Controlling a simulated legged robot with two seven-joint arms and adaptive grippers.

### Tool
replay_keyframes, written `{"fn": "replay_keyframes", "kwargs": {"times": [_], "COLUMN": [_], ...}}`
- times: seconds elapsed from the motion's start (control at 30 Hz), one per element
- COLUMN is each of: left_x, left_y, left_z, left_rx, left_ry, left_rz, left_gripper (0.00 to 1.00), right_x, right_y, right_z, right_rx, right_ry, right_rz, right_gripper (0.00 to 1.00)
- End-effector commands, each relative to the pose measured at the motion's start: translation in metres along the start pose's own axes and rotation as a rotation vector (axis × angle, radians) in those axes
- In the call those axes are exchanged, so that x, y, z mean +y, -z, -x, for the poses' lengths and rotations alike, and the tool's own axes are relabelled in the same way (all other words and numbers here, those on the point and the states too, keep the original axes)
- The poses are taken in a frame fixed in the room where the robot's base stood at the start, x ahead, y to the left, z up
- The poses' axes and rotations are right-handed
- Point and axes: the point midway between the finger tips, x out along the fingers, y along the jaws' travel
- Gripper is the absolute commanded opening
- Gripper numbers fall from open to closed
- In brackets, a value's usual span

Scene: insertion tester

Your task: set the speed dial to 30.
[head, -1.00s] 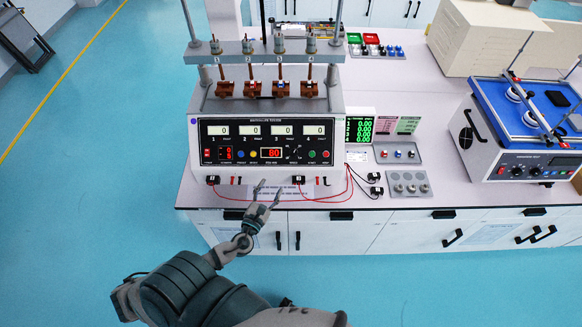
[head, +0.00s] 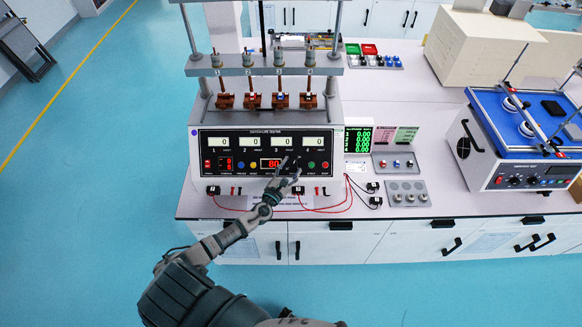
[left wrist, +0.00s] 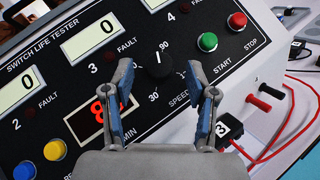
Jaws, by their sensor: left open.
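The black speed dial (left wrist: 157,66) is on the tester's front panel in the left wrist view, with 30 printed at its lower left and 90 at its upper right. A white mark shows by its upper edge. My left gripper (left wrist: 160,92) is open, one finger on each side of the dial; I cannot tell whether either touches it. In the head view the left gripper (head: 291,163) is in front of the panel and mostly hides the dial. The red speed display (head: 270,164) appears to read 80. My right gripper is not in view.
The green START button (left wrist: 207,42) and red STOP button (left wrist: 237,21) are right of the dial. The blue button (left wrist: 24,170) and yellow button (left wrist: 54,150) are to the left. A blue-topped machine (head: 520,150) stands at right.

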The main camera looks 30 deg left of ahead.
Motion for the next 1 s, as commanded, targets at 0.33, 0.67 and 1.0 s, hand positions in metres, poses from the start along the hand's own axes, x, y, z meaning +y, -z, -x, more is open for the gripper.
{"fn": "replay_keyframes", "kwargs": {"times": [0.33, 0.67, 1.0], "left_x": [-0.0008, -0.0008, -0.0010], "left_y": [-0.0005, -0.0002, 0.0004], "left_z": [-0.0097, -0.0096, -0.0095], "left_rx": [0.000, 0.000, 0.001], "left_ry": [0.001, 0.001, -0.001], "left_rz": [0.000, 0.000, 0.004], "left_gripper": [0.57, 0.00, 0.00], "right_x": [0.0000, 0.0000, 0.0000], "right_y": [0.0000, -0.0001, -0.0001], "right_z": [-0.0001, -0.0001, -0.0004], "right_rx": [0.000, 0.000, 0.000], "right_ry": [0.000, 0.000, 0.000], "right_rz": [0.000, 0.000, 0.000], "right_gripper": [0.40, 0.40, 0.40]}}
